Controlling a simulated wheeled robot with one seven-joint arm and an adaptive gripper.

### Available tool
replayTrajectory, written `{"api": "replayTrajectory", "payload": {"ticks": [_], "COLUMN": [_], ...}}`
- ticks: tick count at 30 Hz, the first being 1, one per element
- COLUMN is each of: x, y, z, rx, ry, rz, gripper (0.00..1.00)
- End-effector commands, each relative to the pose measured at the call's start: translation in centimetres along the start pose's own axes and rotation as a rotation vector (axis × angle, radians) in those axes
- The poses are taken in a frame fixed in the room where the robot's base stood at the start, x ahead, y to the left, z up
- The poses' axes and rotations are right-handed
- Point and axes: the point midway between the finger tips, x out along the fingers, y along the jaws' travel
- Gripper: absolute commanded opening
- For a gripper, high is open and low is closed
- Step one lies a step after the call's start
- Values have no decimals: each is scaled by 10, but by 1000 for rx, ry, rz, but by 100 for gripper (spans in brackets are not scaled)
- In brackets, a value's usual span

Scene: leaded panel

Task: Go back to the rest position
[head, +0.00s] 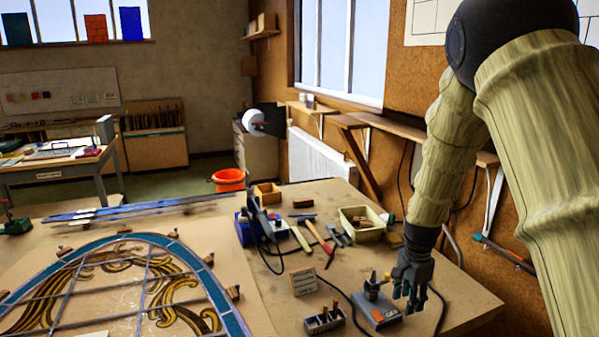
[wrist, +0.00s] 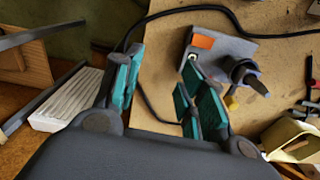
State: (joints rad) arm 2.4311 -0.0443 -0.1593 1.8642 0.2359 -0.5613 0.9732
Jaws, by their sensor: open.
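My gripper (head: 408,300) hangs from my arm above the right part of the workbench (head: 465,310), just right of a small grey box with an orange patch (head: 383,316). In the wrist view, my gripper (wrist: 158,82) has its two green-padded fingers apart. Only bench top and a dark cable show between them. The grey box (wrist: 225,47) lies just beyond the right finger there, apart from it as far as I can tell. A dark knobbed piece sits on or beside the box.
The leaded panel (head: 130,285) lies on the bench at left. Tools, a cream tray (head: 362,232), a blue box (head: 245,230), a small card (head: 304,281) and a compartment holder (head: 324,321) stand nearby. A wall shelf (head: 395,126) runs behind my arm.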

Motion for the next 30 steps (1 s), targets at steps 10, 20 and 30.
{"api": "replayTrajectory", "payload": {"ticks": [10, 20, 30], "x": [94, 215, 294], "y": [50, 152, 280], "z": [15, 58, 125], "rx": [-185, -518, -898], "ry": [24, 35, 5], "rz": [32, 64, 59], "gripper": [41, 41, 41]}}
